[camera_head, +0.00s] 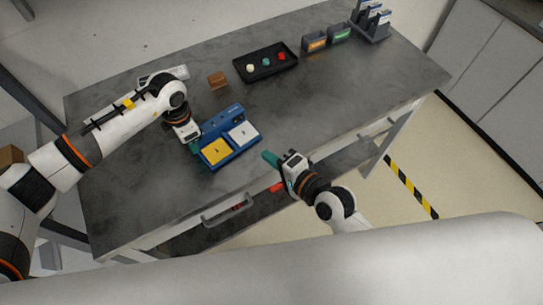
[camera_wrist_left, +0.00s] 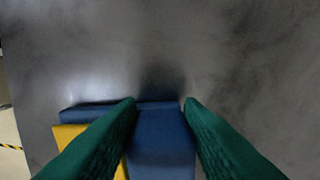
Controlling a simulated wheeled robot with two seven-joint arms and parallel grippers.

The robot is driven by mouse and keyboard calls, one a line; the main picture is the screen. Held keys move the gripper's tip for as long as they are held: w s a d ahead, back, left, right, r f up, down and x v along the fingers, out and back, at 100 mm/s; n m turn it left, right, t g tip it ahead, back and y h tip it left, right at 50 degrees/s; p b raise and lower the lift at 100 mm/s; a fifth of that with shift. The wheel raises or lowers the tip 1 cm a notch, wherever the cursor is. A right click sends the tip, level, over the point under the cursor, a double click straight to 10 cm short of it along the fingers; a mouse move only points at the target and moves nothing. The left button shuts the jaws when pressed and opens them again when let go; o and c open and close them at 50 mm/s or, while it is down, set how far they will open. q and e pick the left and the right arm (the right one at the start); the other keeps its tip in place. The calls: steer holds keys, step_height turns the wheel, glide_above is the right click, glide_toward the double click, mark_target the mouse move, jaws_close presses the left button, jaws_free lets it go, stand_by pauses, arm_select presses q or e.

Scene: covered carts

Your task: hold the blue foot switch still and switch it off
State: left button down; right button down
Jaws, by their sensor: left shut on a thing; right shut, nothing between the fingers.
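The blue foot switch (camera_head: 223,121) lies on the grey cart top, with a yellow pad (camera_head: 216,151) and a white pad (camera_head: 243,133) side by side. My left gripper (camera_head: 196,145) is at its left edge, shut on it. In the left wrist view, the green fingers (camera_wrist_left: 160,104) have a blue part of the switch (camera_wrist_left: 160,140) between them, and part of the yellow pad (camera_wrist_left: 68,136) shows to the left. My right gripper (camera_head: 270,158) is shut and empty, to the right of the switch near the cart's front edge. The switch's left edge is partly hidden by my left gripper.
A black tray (camera_head: 280,72) with several small coloured pieces is at the back. A brown block (camera_head: 217,80) stands left of it. Two small bins (camera_head: 315,43) and a grey holder (camera_head: 373,27) are at the back right. The cart top right of the switch is clear.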

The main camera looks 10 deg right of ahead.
arm_select(q)
steer(key=c, duration=0.9)
jaws_free()
